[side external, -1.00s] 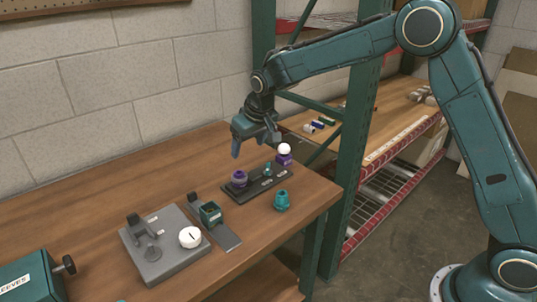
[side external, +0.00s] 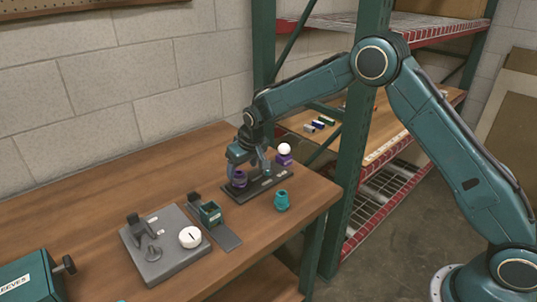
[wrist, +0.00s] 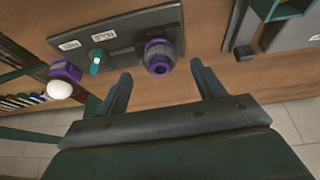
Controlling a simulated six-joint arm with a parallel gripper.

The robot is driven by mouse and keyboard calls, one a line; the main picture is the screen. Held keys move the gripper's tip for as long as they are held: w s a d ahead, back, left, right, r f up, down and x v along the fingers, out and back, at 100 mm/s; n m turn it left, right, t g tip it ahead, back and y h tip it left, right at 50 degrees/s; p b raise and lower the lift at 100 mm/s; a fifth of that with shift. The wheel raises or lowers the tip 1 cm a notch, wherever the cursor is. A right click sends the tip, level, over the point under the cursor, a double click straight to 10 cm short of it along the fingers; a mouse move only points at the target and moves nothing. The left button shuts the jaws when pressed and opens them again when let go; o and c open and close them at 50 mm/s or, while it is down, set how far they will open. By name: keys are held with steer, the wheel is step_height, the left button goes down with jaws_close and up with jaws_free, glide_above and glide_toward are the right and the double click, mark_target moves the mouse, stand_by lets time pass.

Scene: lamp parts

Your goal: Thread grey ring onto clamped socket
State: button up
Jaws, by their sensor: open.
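A round purple-and-grey part (side external: 239,179) sits at the left end of a dark rack; in the wrist view its grey ringed face (wrist: 158,57) has a dark centre. I cannot tell whether the grey is a separate ring. My gripper (side external: 248,170) is open and low over the rack. In the wrist view my gripper (wrist: 160,70) has its fingers spread either side of the part, with nothing between them clearly held. A teal box-like holder (side external: 210,213) stands on a grey plate; it is too small to tell what is clamped in it.
A teal socket (side external: 282,201) stands loose near the table edge. A grey fixture (side external: 158,256) with a white knob (side external: 190,237) stands left.

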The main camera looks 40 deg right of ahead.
mark_target(241, 174)
steer(key=shift+x, duration=1.85)
steer(key=shift+c, duration=0.2)
steer(key=c, duration=1.2)
steer(key=shift+o, duration=0.2)
steer(key=shift+r, duration=0.8)
steer(key=shift+w+d+g, duration=0.1)
steer(key=shift+g, duration=0.3)
steer(key=shift+c, duration=0.4)
steer(key=shift+r, duration=0.15)
steer(key=shift+r, duration=1.55)
steer(key=shift+r, duration=0.1)
